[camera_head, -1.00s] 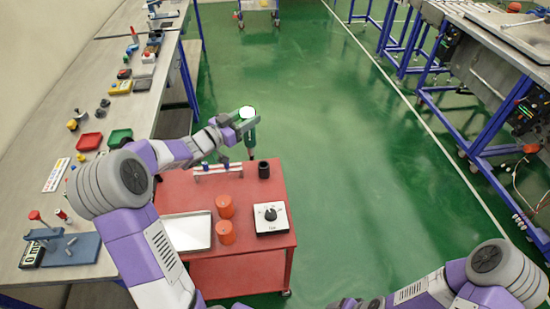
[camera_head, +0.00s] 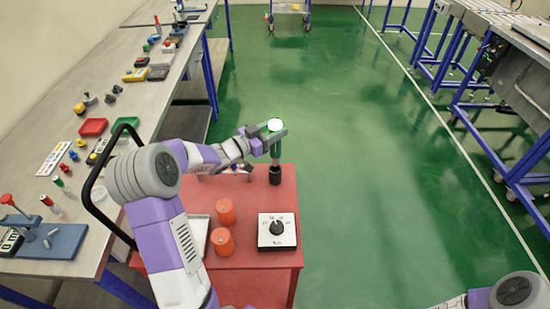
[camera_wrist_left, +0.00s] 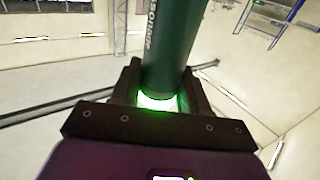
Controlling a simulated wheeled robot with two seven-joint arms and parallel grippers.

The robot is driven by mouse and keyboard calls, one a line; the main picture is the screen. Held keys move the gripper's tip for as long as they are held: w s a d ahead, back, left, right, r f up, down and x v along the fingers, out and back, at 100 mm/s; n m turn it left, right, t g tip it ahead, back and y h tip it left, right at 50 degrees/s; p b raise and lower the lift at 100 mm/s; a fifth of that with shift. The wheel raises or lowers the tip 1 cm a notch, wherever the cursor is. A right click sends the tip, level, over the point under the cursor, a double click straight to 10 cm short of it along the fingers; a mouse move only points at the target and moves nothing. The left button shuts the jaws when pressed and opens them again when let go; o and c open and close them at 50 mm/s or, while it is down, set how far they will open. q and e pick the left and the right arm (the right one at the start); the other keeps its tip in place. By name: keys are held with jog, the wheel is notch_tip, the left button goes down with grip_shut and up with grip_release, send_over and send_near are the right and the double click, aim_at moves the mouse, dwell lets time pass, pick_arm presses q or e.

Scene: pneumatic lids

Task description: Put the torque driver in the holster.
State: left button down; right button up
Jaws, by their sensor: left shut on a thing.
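My left gripper (camera_head: 268,132) is shut on the green torque driver (camera_head: 276,150) and holds it upright above the red cart, with its tip pointing down. In the left wrist view, the driver's dark green body (camera_wrist_left: 172,45) stands between the black fingers of the gripper (camera_wrist_left: 158,95), with a green glow at its base. The holster, a black cylinder (camera_head: 275,176), stands near the back right of the cart top. The driver's grey shaft lines up with the holster's top; I cannot tell whether its tip is inside. My right gripper is out of view.
The red cart (camera_head: 285,195) also carries two orange cylinders (camera_head: 225,212), a white box with a black dial (camera_head: 277,232), a tray (camera_head: 198,232) and a low rack (camera_head: 208,178). A grey workbench (camera_head: 75,212) with tools runs along the left.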

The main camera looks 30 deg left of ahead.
aim_at(275, 145)
pick_arm(q)
jog(key=shift+w+f+b, duration=0.1)
jog(key=shift+f+b, duration=0.55)
jog(key=shift+f, duration=2.35)
jog(key=shift+f, duration=0.15)
jog(key=c, duration=0.6)
grip_release()
jog(key=shift+o, duration=0.2)
jog(key=shift+s+a, duration=0.15)
jog(key=shift+s, duration=0.15)
jog(key=p+v, duration=0.1)
jog(key=v, duration=1)
jog(key=shift+s, duration=0.2)
